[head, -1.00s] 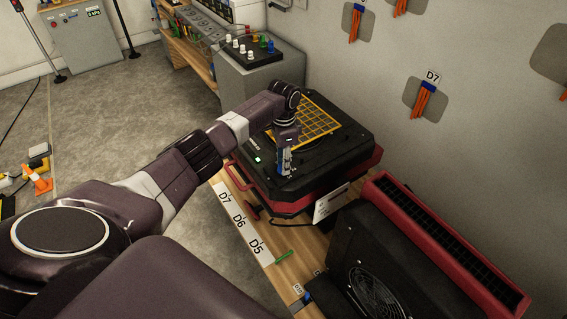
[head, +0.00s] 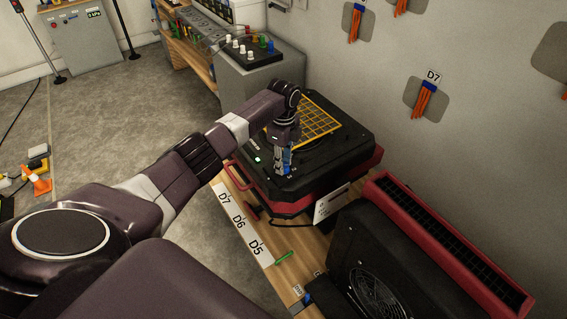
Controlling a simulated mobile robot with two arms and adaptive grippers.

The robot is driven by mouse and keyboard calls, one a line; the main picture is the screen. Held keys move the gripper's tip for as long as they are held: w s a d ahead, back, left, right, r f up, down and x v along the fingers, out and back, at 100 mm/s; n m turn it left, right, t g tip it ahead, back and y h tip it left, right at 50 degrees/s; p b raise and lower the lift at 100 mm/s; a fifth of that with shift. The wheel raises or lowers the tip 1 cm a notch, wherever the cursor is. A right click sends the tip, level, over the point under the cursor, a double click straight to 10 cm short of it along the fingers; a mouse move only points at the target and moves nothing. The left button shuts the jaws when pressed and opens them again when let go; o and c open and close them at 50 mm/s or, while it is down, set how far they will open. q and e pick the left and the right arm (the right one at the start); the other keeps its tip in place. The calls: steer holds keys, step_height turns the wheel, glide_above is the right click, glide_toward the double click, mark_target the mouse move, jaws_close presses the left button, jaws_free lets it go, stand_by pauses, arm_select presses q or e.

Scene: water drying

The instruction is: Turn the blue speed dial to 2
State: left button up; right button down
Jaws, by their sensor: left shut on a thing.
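The black machine (head: 330,165) with red handles and a yellow grid on top stands on the wooden bench. My left gripper (head: 284,168) points down onto the near part of its top panel. It is shut at the place of the blue speed dial, with bits of blue showing around the fingers. The fingers hide most of the dial, and its setting cannot be read. My right gripper is out of view.
A second black and red unit with a fan (head: 375,290) stands at the near right. A white card (head: 331,203) hangs at the machine's front. Labels D7, D6 and D5 (head: 239,222) and a green piece (head: 285,258) lie along the bench edge.

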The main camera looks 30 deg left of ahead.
arm_select(q)
steer(key=shift+w+r+m, duration=0.1)
steer(key=shift+m, duration=0.4)
steer(key=o, duration=1.2)
steer(key=shift+c, duration=0.2)
step_height(320, 180, up, 12)
